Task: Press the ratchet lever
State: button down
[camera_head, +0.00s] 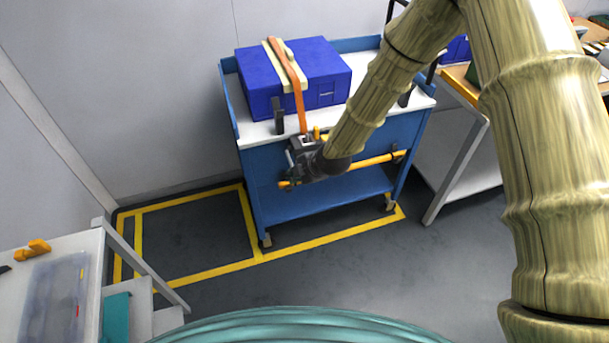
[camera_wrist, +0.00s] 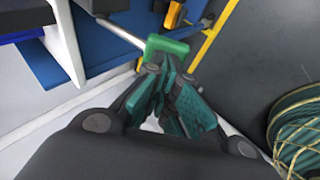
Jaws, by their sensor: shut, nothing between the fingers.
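My gripper (camera_head: 297,166) is at the front of the blue cart, beside the lower end of the orange strap (camera_head: 299,105). In the wrist view its dark teal fingers (camera_wrist: 166,68) are together, with nothing between them. A green grip (camera_wrist: 166,47), which looks like the end of the ratchet lever, lies right at the fingertips. A metal rod (camera_wrist: 118,33) runs from it to the upper left. I cannot tell whether the fingers touch the grip. The ratchet body is mostly hidden by my gripper in the head view.
The strap passes over a blue case (camera_head: 325,68) with a cream edge protector (camera_head: 275,55) on the cart (camera_head: 330,198). A yellow handle bar (camera_head: 372,162) runs along the cart's front. A grey workbench (camera_head: 458,168) stands to the right. The floor in front is clear.

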jog(key=shift+r, duration=0.25)
jog(key=shift+r+p, duration=0.45)
jog(key=shift+r, duration=0.25)
jog(key=w+a+r+v, duration=0.1)
jog(key=v, duration=1.2)
jog(key=shift+r, duration=0.4)
jog(key=shift+f, duration=0.1)
dwell(0.4)
